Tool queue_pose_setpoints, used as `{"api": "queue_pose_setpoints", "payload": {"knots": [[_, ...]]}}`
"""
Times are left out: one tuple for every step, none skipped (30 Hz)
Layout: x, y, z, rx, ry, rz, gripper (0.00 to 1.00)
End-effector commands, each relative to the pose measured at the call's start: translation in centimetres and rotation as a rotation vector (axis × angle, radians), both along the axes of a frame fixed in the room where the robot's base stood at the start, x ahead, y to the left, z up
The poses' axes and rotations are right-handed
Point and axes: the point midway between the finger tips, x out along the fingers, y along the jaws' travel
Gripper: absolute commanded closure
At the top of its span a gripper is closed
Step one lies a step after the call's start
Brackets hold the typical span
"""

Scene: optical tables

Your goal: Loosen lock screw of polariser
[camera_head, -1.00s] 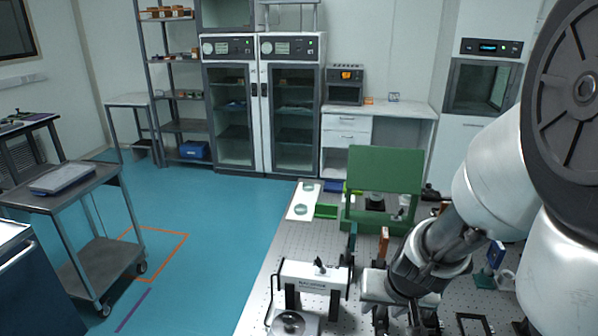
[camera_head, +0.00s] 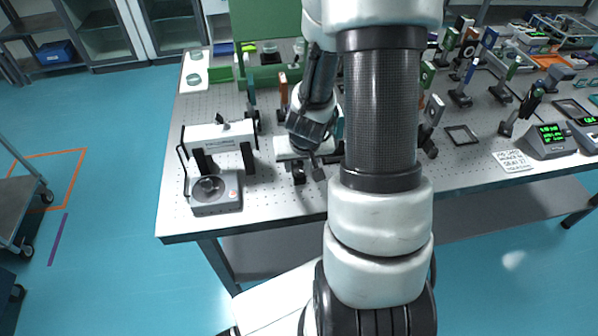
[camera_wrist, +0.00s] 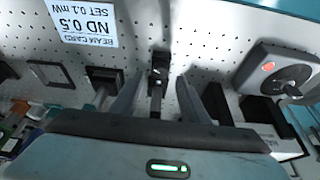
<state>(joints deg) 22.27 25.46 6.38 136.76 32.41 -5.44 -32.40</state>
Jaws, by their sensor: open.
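My gripper (camera_head: 308,172) hangs low over the perforated table in the head view, with its fingers pointing down. In the wrist view my gripper (camera_wrist: 157,92) is open, with one finger on each side of a dark slim mount (camera_wrist: 158,72). This mount stands on the table and lines up with the gap between the fingers. I cannot tell whether they touch it. It may be the polariser, but its lock screw is not clear. My arm and gripper hide most of this spot in the head view.
A grey box with a knob (camera_head: 215,193) and a white handled unit (camera_head: 219,143) stand to the left. A printed card (camera_head: 512,161) and a green-display meter (camera_head: 549,140) lie right. Several post-mounted optics stand behind. The perforated table (camera_head: 271,205) has bare room at its front left.

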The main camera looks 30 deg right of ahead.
Motion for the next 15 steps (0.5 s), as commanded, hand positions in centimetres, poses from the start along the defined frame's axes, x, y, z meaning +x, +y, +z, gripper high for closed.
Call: {"api": "queue_pose_setpoints", "payload": {"knots": [[0.2, -0.1, -1.0, 0.002, 0.001, -0.001, 0.59], [0.4, -0.1, -1.4, 0.002, 0.003, -0.001, 0.59], [0.6, -0.2, -1.8, 0.001, 0.002, -0.001, 0.59], [0.8, -0.3, -2.1, 0.001, 0.002, -0.001, 0.59], [0.9, -0.3, -2.3, 0.0, 0.001, 0.0, 0.59], [1.0, -0.3, -2.6, 0.001, 0.001, 0.0, 0.59], [1.0, -0.3, -2.8, 0.001, 0.001, 0.0, 0.59], [1.1, -0.3, -2.9, 0.001, 0.001, 0.0, 0.59], [1.1, -0.4, -3.0, 0.002, 0.001, -0.001, 0.59], [1.2, -0.4, -3.1, 0.001, 0.001, -0.001, 0.59], [1.2, -0.4, -3.1, 0.0, 0.0, -0.001, 0.59], [1.2, -0.4, -3.1, 0.0, 0.0, -0.001, 0.59], [1.3, -0.4, -3.1, 0.0, -0.001, 0.0, 0.59], [1.3, -0.4, -3.1, 0.0, -0.001, 0.0, 0.59], [1.3, -0.4, -3.1, 0.0, -0.001, 0.0, 0.59]]}}
